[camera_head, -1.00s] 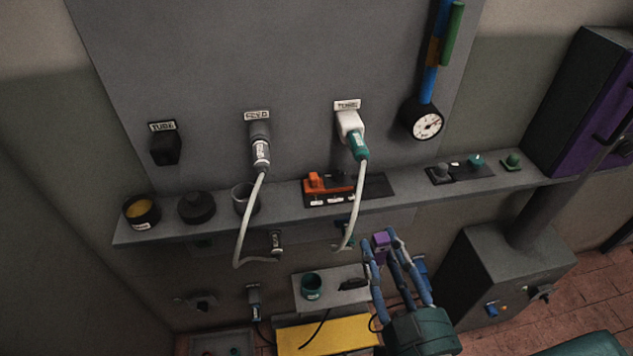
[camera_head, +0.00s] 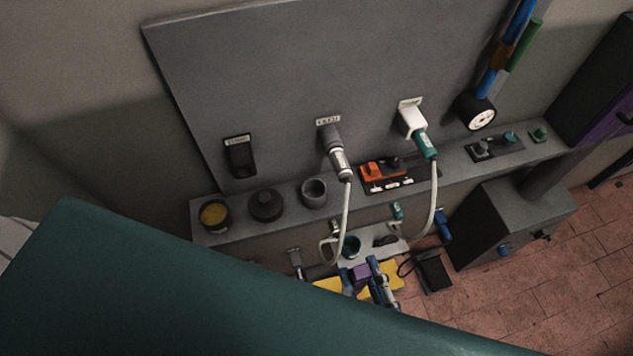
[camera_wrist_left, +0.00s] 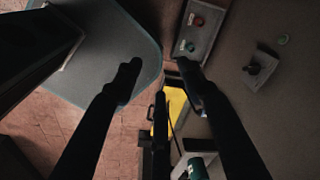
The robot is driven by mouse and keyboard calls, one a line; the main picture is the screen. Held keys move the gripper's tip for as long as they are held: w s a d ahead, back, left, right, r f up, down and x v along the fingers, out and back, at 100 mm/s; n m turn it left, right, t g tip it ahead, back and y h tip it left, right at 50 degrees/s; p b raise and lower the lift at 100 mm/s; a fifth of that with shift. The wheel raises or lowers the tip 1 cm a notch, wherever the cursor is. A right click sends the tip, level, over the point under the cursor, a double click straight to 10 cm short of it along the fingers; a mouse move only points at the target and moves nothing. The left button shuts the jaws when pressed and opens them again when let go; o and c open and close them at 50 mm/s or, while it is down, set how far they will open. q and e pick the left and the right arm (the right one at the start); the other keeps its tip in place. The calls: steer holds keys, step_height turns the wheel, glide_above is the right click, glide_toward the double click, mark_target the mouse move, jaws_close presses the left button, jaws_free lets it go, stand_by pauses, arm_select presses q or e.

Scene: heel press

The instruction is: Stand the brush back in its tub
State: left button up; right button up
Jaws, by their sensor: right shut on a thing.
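My right gripper (camera_head: 367,279) is shut on a small purple block-like thing (camera_head: 361,272). It may be part of the brush; no bristles can be made out. The gripper is just in front of the small low shelf (camera_head: 378,233), over the yellow mat, its lower part hidden. An open teal cup (camera_head: 351,246), possibly the tub, stands on that shelf behind the purple thing, apart from it as far as I can tell. My left gripper (camera_wrist_left: 160,78) shows in the left wrist view with its dark fingers spread, open and empty.
The upper ledge (camera_head: 460,163) carries a grey cup (camera_head: 313,192), a black round pot (camera_head: 265,205) and a yellow-filled pot (camera_head: 213,213). Pale cables (camera_head: 432,205) hang in front of it. A grey cabinet (camera_head: 505,215) stands right of the low shelf. My large teal body part blocks the lower left.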

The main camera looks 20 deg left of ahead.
steer(key=shift+w+f+t, duration=0.25)
steer(key=shift+w+t, duration=0.05)
steer(key=shift+t, duration=0.1)
steer(key=shift+w+a+f+t+y, duration=0.2)
steer(key=shift+w+a+t+y, duration=0.1)
steer(key=shift+w+a, duration=0.15)
steer(key=shift+w+a+f+t+y, duration=0.2)
steer(key=shift+w+a+t+y, duration=0.15)
steer(key=shift+w, duration=0.15)
steer(key=w+a+t+b, duration=0.1)
steer(key=w+a+b, duration=0.85)
steer(key=w, duration=0.45)
arm_select(q)
step_height(320, 180, down, 15)
steer(key=b, duration=0.5)
step_height(320, 180, up, 10)
steer(key=p, duration=1)
steer(key=shift+w+r, duration=0.2)
steer(key=shift+r, duration=0.05)
arm_select(e)
steer(key=shift+w+a+f+g+h, duration=0.25)
steer(key=shift+w+a+f+g, duration=0.45)
steer(key=shift+f, duration=0.7)
steer(key=shift+w+a+f+g+h, duration=0.3)
steer(key=shift+w+a+f, duration=0.25)
steer(key=shift+w+f, duration=0.65)
steer(key=shift+w+a+f+g+h, duration=0.2)
steer(key=shift+w+a+f+g, duration=0.4)
steer(key=shift+f, duration=1.05)
